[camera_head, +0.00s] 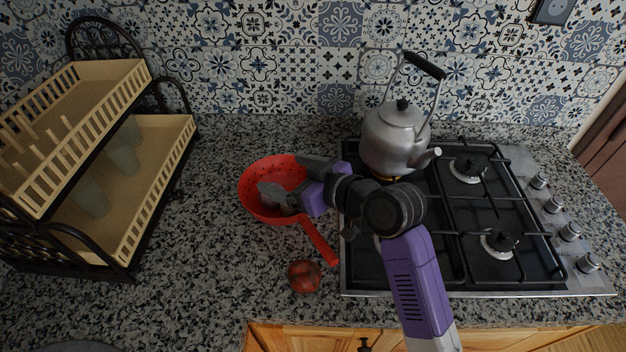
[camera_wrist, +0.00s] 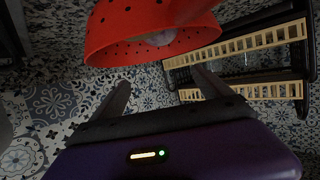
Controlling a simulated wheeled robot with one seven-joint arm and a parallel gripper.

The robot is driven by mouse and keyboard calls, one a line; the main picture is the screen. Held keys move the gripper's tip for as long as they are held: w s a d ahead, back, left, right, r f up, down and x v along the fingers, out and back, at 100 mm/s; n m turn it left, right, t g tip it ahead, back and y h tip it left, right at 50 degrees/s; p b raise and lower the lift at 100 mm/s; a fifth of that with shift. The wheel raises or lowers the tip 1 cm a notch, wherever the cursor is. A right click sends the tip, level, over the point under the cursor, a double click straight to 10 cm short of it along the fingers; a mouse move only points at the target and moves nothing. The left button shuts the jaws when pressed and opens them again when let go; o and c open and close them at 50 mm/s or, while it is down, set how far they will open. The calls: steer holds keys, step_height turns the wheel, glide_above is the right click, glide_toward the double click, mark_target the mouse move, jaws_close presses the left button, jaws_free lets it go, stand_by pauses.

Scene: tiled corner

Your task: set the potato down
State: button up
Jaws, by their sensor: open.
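A red perforated colander (camera_head: 252,174) with a long handle sits on the granite counter, left of the stove. It fills the top of the wrist view (camera_wrist: 110,35). My gripper (camera_head: 279,173) is over the colander's bowl, with its fingers spread apart. In the wrist view its two fingers (camera_wrist: 160,77) are also apart, with nothing between them. A small pale brownish patch, perhaps the potato, shows inside the colander below my gripper in the head view (camera_head: 287,210). It is mostly hidden by a finger, so I cannot tell its shape. A pale patch also shows through the colander in the wrist view.
A round reddish-brown fruit or vegetable (camera_head: 303,276) lies on the counter below the colander's handle. A gas stove (camera_head: 520,270) with a metal kettle (camera_head: 392,140) is on the right. A two-tier dish rack (camera_head: 165,150) with cups stands left. Counter between rack and colander is clear.

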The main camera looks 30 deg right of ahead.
steer(key=v, duration=0.9)
steer(key=shift+b, duration=0.4)
steer(key=shift+r, duration=0.1)
